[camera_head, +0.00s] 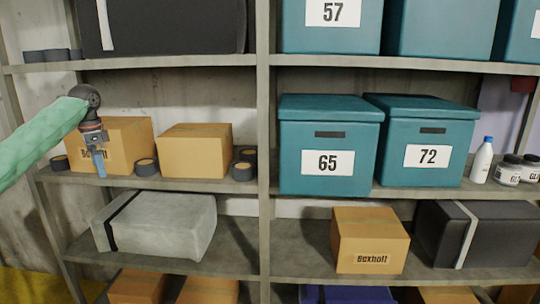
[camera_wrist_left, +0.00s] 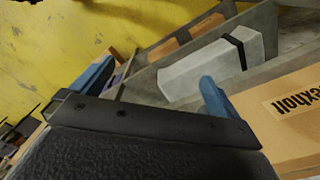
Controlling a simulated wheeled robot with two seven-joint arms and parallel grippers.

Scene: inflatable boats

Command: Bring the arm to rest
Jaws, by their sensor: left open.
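My left arm (camera_head: 40,138) comes in from the left in the head view, in a pale green sleeve. My left gripper (camera_head: 100,164) hangs pointing down in front of a cardboard box (camera_head: 125,140) on the middle left shelf. In the left wrist view its two blue fingers stand wide apart, and the gripper (camera_wrist_left: 155,90) is open with nothing between them. The cardboard box also shows at the right of the left wrist view (camera_wrist_left: 285,125), beside one finger. Whether the gripper touches the box I cannot tell. My right gripper is not in view.
Grey shelving (camera_head: 262,150) fills the view. A second box (camera_head: 195,150) and dark tape rolls (camera_head: 242,171) share the middle left shelf. A grey strapped case (camera_head: 160,222) lies below. Teal bins 65 (camera_head: 300,180) and 72 (camera_head: 450,175) stand to the right, beside a white bottle (camera_head: 482,162).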

